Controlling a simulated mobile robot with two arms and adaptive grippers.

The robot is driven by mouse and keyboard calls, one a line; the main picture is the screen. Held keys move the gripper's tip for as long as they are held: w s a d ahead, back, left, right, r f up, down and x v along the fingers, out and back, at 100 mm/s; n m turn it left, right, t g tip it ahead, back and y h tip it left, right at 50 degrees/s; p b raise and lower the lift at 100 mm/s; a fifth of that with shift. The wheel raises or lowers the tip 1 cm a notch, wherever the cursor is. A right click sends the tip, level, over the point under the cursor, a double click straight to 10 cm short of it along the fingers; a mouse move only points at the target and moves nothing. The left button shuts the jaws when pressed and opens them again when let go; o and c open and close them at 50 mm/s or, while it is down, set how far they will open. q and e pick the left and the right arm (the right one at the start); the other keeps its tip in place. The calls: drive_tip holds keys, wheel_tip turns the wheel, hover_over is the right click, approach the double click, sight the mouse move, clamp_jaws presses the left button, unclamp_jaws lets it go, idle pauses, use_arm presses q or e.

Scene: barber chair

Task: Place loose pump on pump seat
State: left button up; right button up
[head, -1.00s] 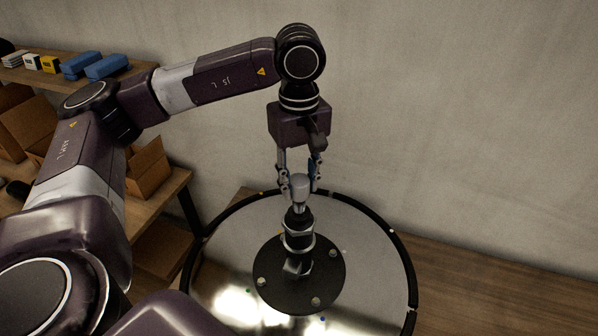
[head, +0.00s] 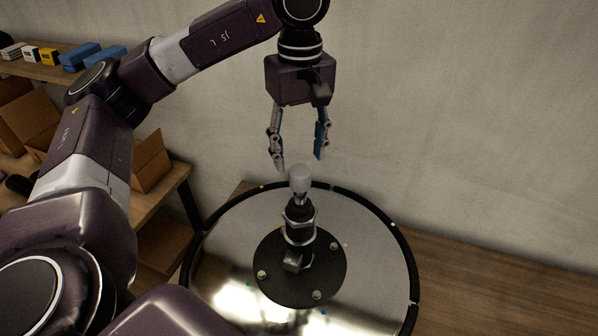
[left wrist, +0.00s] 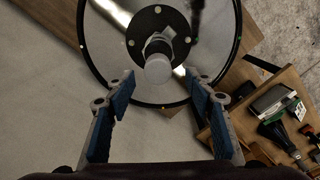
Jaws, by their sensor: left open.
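The pump (head: 299,212) stands upright on the dark round plate (head: 327,285) in the middle of the round table. It has a pale cap on top and a black body. I cannot tell the pump's joint with the seat beneath it apart. My left gripper (head: 299,163) is open and empty above the pump, clear of its cap. In the left wrist view the pale cap (left wrist: 158,69) lies just beyond and between the blue-padded fingertips (left wrist: 158,82). My right gripper is not in view.
The round table has a raised black rim (head: 402,240) and a shiny pale top. A wooden shelf with cardboard boxes (head: 150,165) and blue packs (head: 85,55) stands at the left. A wall is behind. Bare wooden floor lies to the right.

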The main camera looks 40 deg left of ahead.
use_arm(q)
wheel_tip(320, 180, up, 6)
drive_tip(key=p, duration=0.1)
idle(0.4)
